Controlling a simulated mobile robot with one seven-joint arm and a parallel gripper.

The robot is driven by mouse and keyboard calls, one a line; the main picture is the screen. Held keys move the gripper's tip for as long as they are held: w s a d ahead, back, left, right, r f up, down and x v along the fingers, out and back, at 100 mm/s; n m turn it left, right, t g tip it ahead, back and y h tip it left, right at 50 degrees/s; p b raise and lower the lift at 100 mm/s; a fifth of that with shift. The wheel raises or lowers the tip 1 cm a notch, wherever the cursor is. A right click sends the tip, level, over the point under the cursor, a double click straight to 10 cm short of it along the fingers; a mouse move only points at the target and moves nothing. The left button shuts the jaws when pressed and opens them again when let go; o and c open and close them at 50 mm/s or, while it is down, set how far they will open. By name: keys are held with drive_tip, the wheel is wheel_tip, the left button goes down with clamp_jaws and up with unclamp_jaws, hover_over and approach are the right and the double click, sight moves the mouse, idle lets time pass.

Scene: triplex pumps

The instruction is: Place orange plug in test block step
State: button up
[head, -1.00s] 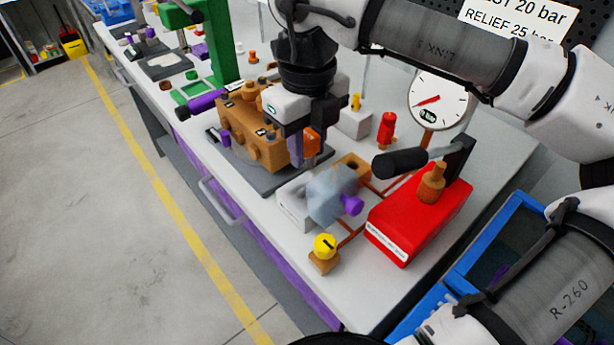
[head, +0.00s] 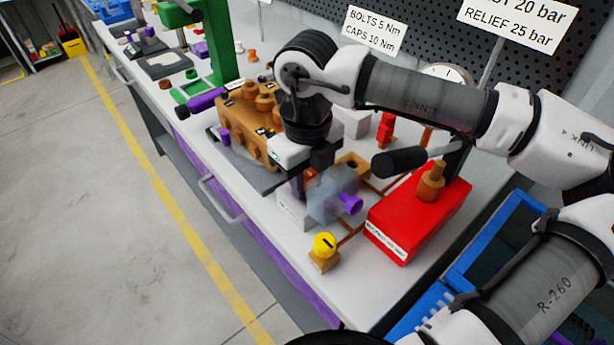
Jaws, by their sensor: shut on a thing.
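My gripper (head: 304,184) points down over the left part of the test block area, close above a white-grey block (head: 291,212). A cloudy, see-through blue-grey body (head: 333,196) with a purple knob (head: 351,204) stands against the right side of that block. My gripper is shut on the orange plug, which showed between the fingers a second ago. I cannot tell whether the plug touches the block.
An orange-brown pump block (head: 246,118) stands on a dark plate to the left. A red pump box (head: 420,220) with a black-gripped lever (head: 399,162) is at the right. A yellow valve knob (head: 325,245) sits near the bench's front edge. A red cylinder (head: 386,127) stands behind.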

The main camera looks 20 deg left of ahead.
drive_tip(key=o, duration=1)
drive_tip(key=shift+r+p, duration=0.25)
drive_tip(key=shift+p, duration=0.2)
wheel_tip(320, 180, up, 12)
drive_tip(key=shift+f+b, duration=0.1)
drive_tip(key=shift+b, duration=0.3)
